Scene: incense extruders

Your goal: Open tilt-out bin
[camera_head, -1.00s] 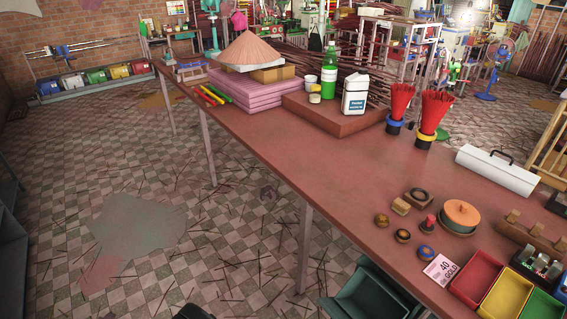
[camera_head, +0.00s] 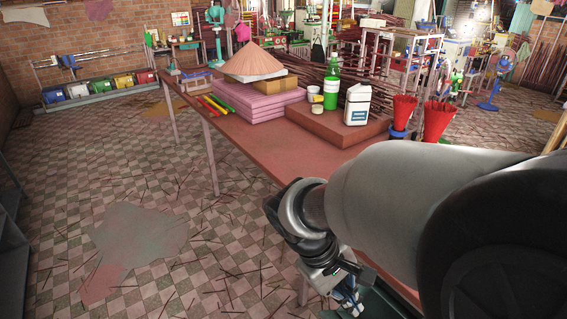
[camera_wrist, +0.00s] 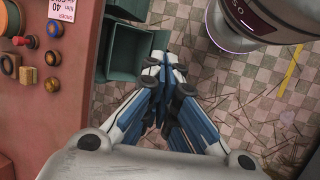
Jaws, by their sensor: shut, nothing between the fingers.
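A dark green bin (camera_wrist: 125,50) hangs at the side of the work table, seen from above in the wrist view. Its upper opening shows, with another green panel beside it. In the head view only a sliver of it (camera_head: 384,302) shows behind my arm. My gripper (camera_wrist: 164,66) has its blue and white fingers together with nothing between them. In the head view the gripper (camera_head: 350,296) is low at the table's front side, partly cut off.
The red-brown table (camera_head: 265,150) carries a green bottle (camera_head: 331,82), a white jug (camera_head: 357,103) and pink stacked blocks (camera_head: 258,102). Coloured bins (camera_head: 100,86) stand by the far left wall.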

